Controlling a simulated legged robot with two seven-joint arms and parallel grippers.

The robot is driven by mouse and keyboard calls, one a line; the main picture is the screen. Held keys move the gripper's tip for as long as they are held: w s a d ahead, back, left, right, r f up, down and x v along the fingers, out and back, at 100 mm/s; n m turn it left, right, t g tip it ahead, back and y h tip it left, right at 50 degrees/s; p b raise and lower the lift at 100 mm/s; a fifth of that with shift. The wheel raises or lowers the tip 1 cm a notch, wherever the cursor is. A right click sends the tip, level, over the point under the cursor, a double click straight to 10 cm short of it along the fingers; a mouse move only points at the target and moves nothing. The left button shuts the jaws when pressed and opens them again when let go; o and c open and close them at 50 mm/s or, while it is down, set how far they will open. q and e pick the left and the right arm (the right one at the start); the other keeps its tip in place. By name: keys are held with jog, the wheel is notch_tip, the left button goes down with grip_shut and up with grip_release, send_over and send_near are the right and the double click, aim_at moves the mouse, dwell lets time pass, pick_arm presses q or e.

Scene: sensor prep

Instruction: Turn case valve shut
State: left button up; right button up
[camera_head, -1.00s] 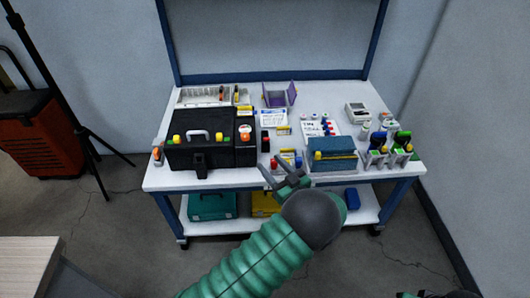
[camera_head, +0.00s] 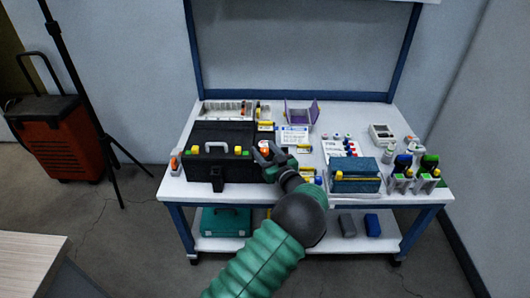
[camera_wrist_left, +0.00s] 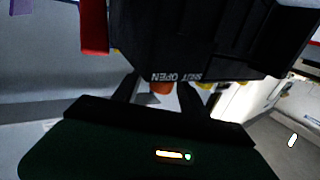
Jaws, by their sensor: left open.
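The black case (camera_head: 222,172) stands on the left of the white workbench, with a handle and yellow and green parts on it. Its orange valve knob (camera_head: 264,148) is at the case's right end, partly hidden by my left gripper (camera_head: 267,152). In the left wrist view the orange knob (camera_wrist_left: 161,88) shows between the two dark fingers of my left gripper (camera_wrist_left: 160,92), below "SHUT" and "OPEN" lettering on the black case (camera_wrist_left: 205,45). The fingers are open, one each side of the knob; I cannot tell whether they touch it. My right gripper is out of view.
A blue-grey box (camera_head: 357,172) stands right of my left arm on the workbench (camera_head: 285,190). Racks with green-topped items (camera_head: 428,165) are at the right end. A white tray (camera_head: 226,108) and a purple holder (camera_head: 301,112) are behind. A tripod stands left of the bench.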

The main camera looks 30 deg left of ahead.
pick_arm(q)
grip_shut()
dwell(0.5)
jog(key=shift+m+t+h+p, duration=0.4)
jog(key=shift+m+t+h, duration=0.25)
jog(key=shift+t, duration=0.25)
jog(key=shift+s+m+t+h, duration=0.1)
jog(key=shift+m+t+h, duration=0.55)
jog(key=shift+m+t, duration=0.15)
jog(key=m+t+h, duration=0.4)
jog(key=h, duration=0.1)
jog(key=shift+a+p, duration=0.15)
jog(key=shift+p, duration=0.25)
jog(key=shift+m+t+h, duration=0.8)
jog(key=shift+m+h, duration=0.85)
jog(key=shift+h, duration=1.15)
